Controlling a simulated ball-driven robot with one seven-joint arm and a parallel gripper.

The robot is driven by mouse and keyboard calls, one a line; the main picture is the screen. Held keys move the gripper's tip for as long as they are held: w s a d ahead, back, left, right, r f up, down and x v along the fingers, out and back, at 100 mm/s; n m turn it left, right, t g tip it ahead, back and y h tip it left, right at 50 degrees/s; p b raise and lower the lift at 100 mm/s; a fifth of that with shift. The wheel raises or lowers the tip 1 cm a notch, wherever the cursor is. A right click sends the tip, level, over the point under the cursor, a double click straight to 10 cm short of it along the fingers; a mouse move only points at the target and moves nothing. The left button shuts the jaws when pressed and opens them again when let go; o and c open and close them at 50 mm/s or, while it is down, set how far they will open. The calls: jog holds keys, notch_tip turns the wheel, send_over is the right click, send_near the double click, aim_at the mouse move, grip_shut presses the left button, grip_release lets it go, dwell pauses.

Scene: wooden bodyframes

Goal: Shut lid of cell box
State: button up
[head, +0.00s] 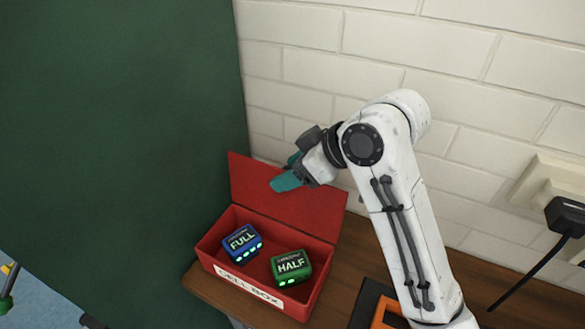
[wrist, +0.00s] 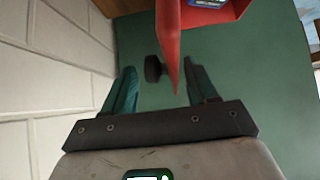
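The red cell box (head: 262,296) sits on a wooden surface with its red lid (head: 300,213) standing up at the back, open. Inside it are a blue cell marked FULL (head: 242,243) and a green cell marked HALF (head: 291,267). My gripper (head: 285,173) is at the upper edge of the lid, with its teal fingers apart. In the wrist view my gripper (wrist: 160,69) shows its fingers spread, with the lid (wrist: 171,45) seen nearly edge-on between them. I cannot tell whether either finger touches the lid.
A white brick wall (head: 400,45) stands behind the box. A large dark green panel (head: 110,120) rises on the left. An orange-and-black item (head: 378,308) lies to the right of the box, beside my arm. A plug with a cable (head: 566,215) is on the wall at right.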

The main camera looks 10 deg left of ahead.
grip_shut()
dwell(0.3)
